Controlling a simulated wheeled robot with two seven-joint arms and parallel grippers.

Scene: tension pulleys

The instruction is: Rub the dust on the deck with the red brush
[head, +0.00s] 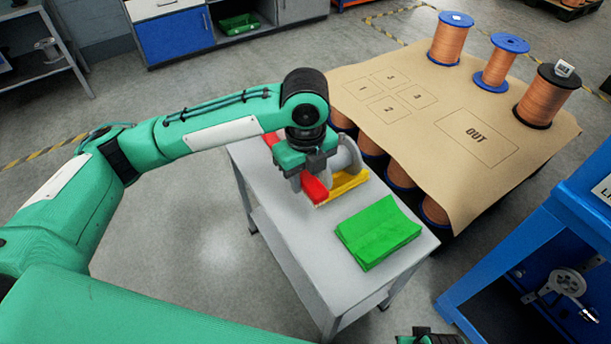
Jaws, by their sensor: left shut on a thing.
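My left gripper (305,178) points down over the small grey table and is shut on the red brush (315,188). The brush's red block shows beneath the fingers, and the gripper hides part of it. I cannot tell whether its underside touches anything. A part of my right arm (430,338), seemingly at its gripper, just enters at the bottom edge; its fingers cannot be made out. I cannot make out any dust, and no surface is clearly recognisable as the deck.
The grey table (290,240) also carries a yellow item (350,183), a grey rounded part and a stack of green cloths (378,232). Behind stands a brown-covered pallet (450,110) with copper spools. A blue frame (590,200) with a pulley (566,283) stands at right.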

